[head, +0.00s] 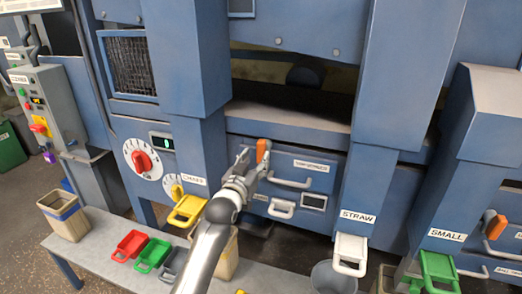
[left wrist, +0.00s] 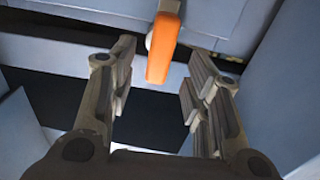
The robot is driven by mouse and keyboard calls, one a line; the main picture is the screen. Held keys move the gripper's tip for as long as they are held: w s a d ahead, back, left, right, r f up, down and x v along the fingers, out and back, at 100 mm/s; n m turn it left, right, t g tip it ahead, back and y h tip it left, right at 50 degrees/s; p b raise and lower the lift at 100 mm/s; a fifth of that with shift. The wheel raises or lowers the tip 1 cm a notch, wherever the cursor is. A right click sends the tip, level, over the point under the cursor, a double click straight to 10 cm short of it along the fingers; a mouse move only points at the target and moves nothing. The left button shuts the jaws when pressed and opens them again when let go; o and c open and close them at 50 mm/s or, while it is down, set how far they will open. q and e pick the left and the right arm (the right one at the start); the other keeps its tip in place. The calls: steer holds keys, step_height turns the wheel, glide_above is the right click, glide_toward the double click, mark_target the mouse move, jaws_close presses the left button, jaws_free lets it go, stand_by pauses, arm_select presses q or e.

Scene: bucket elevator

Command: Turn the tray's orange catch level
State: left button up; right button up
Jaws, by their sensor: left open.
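The orange catch (head: 263,150) stands upright on the front of the blue tray (head: 325,180) in the middle of the machine. In the left wrist view the catch (left wrist: 163,48) hangs between and just beyond the fingertips, closer to the left finger. My left gripper (head: 253,162) is open in front of the catch, its fingers (left wrist: 155,95) spread to either side. I cannot tell whether either finger touches it. The tray has a light handle (head: 290,182) right of the catch. My right gripper is not in view.
A second orange catch (head: 495,226) is at the far right. Below are a yellow chute (head: 187,210), a white one (head: 350,254) and a green one (head: 438,270). Red, green and grey scoops lie on the bench (head: 95,250). A red dial (head: 142,161) is at left.

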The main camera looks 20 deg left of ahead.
mark_target(260, 153)
arm_select(q)
steer(key=w, duration=0.4)
steer(key=shift+w+d, duration=0.1)
steer(key=shift+w, duration=0.85)
steer(key=shift+c, duration=0.3)
jaws_close()
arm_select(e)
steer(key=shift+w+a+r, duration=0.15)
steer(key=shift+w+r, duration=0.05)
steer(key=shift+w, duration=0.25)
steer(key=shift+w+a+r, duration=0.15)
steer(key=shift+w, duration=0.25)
